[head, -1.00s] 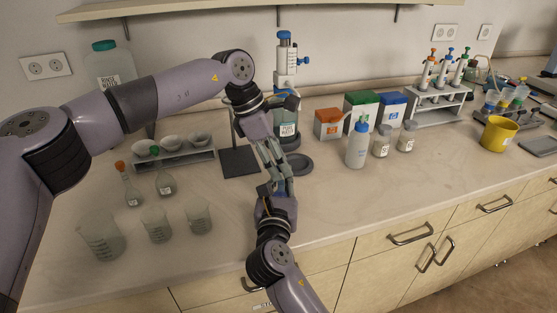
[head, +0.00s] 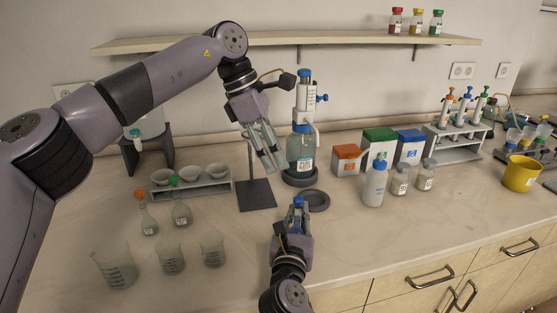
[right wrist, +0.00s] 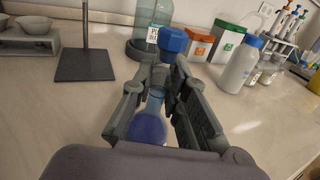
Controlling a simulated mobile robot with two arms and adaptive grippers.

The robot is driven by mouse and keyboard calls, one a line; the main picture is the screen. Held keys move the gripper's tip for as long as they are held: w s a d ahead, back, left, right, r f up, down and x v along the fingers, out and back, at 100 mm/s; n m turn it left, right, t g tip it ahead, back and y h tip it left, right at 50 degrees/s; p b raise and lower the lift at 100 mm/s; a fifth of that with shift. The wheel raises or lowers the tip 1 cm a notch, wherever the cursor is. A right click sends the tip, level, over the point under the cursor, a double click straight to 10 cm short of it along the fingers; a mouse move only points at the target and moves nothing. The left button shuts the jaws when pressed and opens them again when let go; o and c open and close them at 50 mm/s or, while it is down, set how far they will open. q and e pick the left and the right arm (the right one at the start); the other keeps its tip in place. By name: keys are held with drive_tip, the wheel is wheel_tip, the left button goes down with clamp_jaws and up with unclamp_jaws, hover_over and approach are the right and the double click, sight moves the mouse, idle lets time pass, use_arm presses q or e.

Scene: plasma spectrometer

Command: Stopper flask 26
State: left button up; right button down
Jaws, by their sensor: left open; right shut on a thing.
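My right gripper (head: 294,228) is low at the front of the bench and shut on a small flask. In the right wrist view the flask's neck (right wrist: 154,102) is between the fingers, with a round blue body (right wrist: 149,129) below. A blue stopper (right wrist: 172,40) sits at the top of the neck; it also shows in the head view (head: 298,201). The flask's label is not readable. My left gripper (head: 266,162) is open and empty, higher and farther back, apart from the flask. An orange-stoppered flask (head: 149,224) and a green-stoppered flask (head: 181,214) stand at the left.
Several beakers (head: 171,258) stand at the front left. A dispenser bottle (head: 301,150) and a stand base (head: 256,195) are behind the grippers, with a round dark pad (head: 316,200) nearby. A white wash bottle (head: 374,186) stands to the right. The front right bench is clear.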

drive_tip(key=c, duration=1.5)
unclamp_jaws()
drive_tip(key=s, duration=0.8)
drive_tip(key=s+a, duration=0.1)
drive_tip(key=s, duration=0.3)
drive_tip(key=shift+f, duration=0.1)
